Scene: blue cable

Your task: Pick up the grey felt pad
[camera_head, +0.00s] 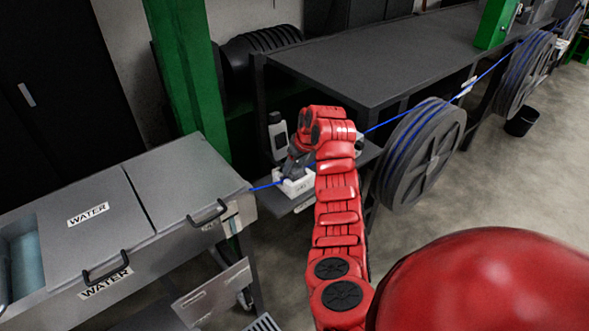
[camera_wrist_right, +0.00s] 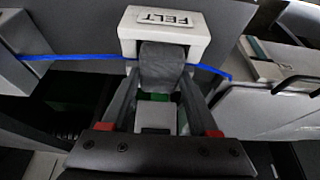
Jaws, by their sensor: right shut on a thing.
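The grey felt pad (camera_wrist_right: 160,62) shows in the right wrist view as a dark grey piece at the white holder labelled FELT (camera_wrist_right: 193,42). My right gripper (camera_wrist_right: 160,76) has its two fingers on either side of the pad and is shut on it. The pad is still at the holder's opening. In the head view my right gripper (camera_head: 292,167) reaches down to the white holder (camera_head: 297,186), and the pad is hidden there. My left gripper is in neither view.
A blue cable (camera_head: 265,186) runs past the holder, from the grey water tank (camera_head: 170,190) towards large cable reels (camera_head: 422,155). A dark table (camera_head: 385,55) lies beyond. Open floor is at right.

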